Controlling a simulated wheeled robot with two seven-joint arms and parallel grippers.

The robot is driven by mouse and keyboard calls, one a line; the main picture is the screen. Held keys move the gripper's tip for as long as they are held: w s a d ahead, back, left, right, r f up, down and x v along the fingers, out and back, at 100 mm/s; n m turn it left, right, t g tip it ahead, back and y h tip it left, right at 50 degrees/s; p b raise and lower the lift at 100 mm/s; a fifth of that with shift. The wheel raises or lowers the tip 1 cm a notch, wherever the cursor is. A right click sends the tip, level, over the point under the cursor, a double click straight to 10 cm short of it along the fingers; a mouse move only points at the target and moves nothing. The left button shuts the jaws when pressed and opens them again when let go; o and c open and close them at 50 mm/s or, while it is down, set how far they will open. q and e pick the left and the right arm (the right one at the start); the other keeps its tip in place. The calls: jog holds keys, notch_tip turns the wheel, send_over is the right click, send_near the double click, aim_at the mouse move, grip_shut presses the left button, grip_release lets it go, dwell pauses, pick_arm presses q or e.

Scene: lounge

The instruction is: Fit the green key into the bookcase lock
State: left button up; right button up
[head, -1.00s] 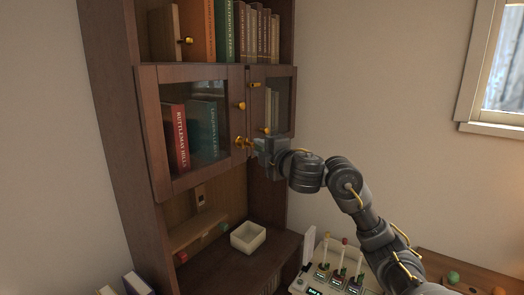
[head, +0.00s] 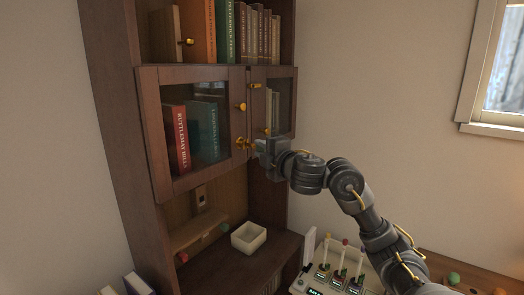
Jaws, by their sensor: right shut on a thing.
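The bookcase (head: 125,120) stands at the left, with glass doors across its middle; the left door (head: 210,178) shows books behind its pane. Brass fittings (head: 242,142) sit at the lower right of the left door, where the lock appears to be. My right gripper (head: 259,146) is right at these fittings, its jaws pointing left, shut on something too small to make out. I cannot tell any green key there, nor whether anything sits inside the lock. My left gripper is out of view.
A white square bowl (head: 248,237) stands on the lower shelf. A pale panel with several upright sticks (head: 340,262) is below my right arm. A green ball (head: 453,278) lies on a wooden surface at the lower right. Books fill the upper shelf.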

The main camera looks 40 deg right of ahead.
jog(key=shift+w+a+b, duration=0.2)
jog(key=shift+w+b, duration=0.15)
jog(key=shift+w, duration=0.3)
jog(key=shift+w+a+b, duration=0.2)
jog(key=shift+w+b, duration=0.1)
jog(key=shift+w, duration=0.35)
dwell(0.4)
jog(key=o, duration=1)
jog(key=shift+o, duration=0.2)
jog(key=shift+s+a+r+p, duration=0.1)
jog(key=shift+s+p, duration=0.8)
jog(key=shift+s, duration=0.2)
jog(key=s+p, duration=0.1)
jog(key=s, duration=0.1)
jog(key=s+p, duration=0.1)
jog(key=s, duration=0.1)
jog(key=shift+a, duration=0.2)
jog(key=shift+w, duration=0.1)
